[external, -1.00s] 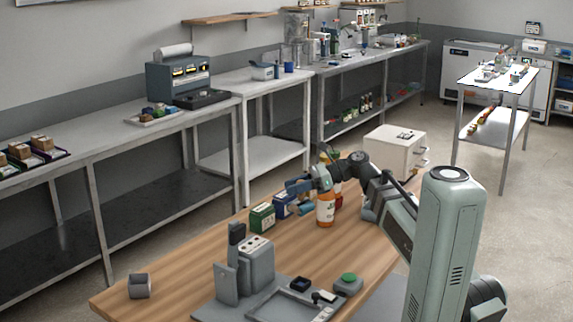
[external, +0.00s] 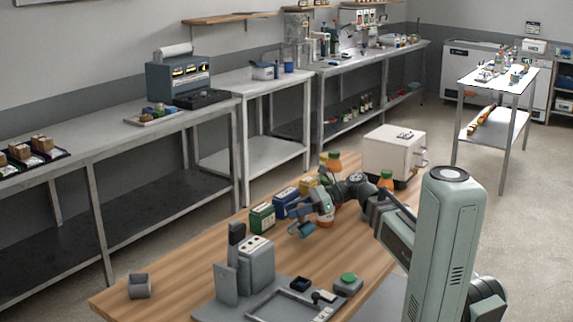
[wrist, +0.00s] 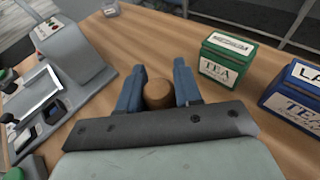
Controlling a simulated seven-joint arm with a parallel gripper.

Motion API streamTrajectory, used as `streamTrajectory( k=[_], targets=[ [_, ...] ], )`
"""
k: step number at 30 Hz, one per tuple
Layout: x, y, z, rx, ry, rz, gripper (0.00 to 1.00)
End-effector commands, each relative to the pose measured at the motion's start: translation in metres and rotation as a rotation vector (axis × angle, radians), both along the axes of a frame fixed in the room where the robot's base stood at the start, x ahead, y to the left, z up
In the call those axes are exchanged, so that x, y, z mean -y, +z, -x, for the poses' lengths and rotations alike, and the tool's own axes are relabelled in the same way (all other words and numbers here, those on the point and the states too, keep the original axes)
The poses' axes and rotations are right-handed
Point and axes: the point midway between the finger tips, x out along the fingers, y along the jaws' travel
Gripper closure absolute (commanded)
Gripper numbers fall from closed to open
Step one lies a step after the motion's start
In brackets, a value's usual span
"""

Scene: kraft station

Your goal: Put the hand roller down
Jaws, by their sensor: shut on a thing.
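My gripper (external: 303,228) hangs low over the wooden table, in front of the tea boxes in the external view. In the wrist view my gripper (wrist: 158,80) has its two blue fingers shut around a brown, rounded piece (wrist: 158,95), which appears to be the end of the hand roller's handle. The rest of the roller is hidden beneath the gripper. I cannot tell whether it touches the table (external: 190,265).
A green tea box (wrist: 225,58) and a blue box (wrist: 295,95) stand right of the gripper in the wrist view. A grey device (external: 257,262) and a green-button box (external: 348,284) stand at the front. A small grey holder (external: 139,287) is at the near left. Bare wood lies between.

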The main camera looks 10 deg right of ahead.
Motion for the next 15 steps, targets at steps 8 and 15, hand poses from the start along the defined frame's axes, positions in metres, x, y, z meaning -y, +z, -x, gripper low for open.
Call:
streamTrajectory(
  k=[8, 15],
  targets=[
    [0.000, -0.028, 0.000, 0.000, 0.001, 0.000, 1.00],
    [0.000, -0.031, 0.000, 0.001, 0.000, 0.000, 1.00]
  ],
)
